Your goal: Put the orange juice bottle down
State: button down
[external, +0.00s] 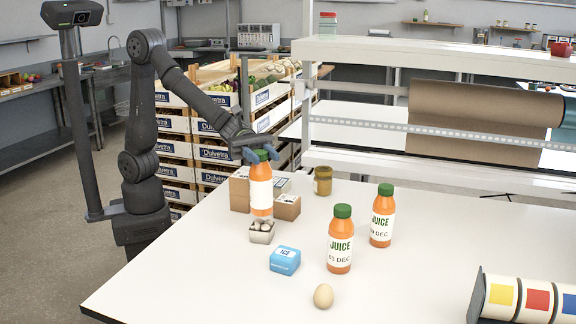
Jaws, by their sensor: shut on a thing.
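An orange juice bottle (261,191) with a white label and green cap stands upright, or nearly so, at the left rear of the white table (200,278). My gripper (262,154) is shut on it near the cap. Two more juice bottles with green caps stand upright on the table: one in the middle (340,240) and one farther back to the right (382,216).
Close around the held bottle are cardboard boxes (288,207), a small tin (261,232) and a jar (323,180). A blue ice box (285,260) and an egg (323,296) lie nearer the front. A striped roll holder (520,299) is at front right. The front left tabletop is clear.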

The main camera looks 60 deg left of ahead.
aim_at(264, 168)
jog(key=shift+f, duration=1.75)
jog(key=c, duration=0.9)
grip_release()
jog(key=shift+c, duration=0.2)
jog(key=shift+r, duration=0.2)
jog(key=a, duration=1.2)
jog(key=shift+d, duration=0.1)
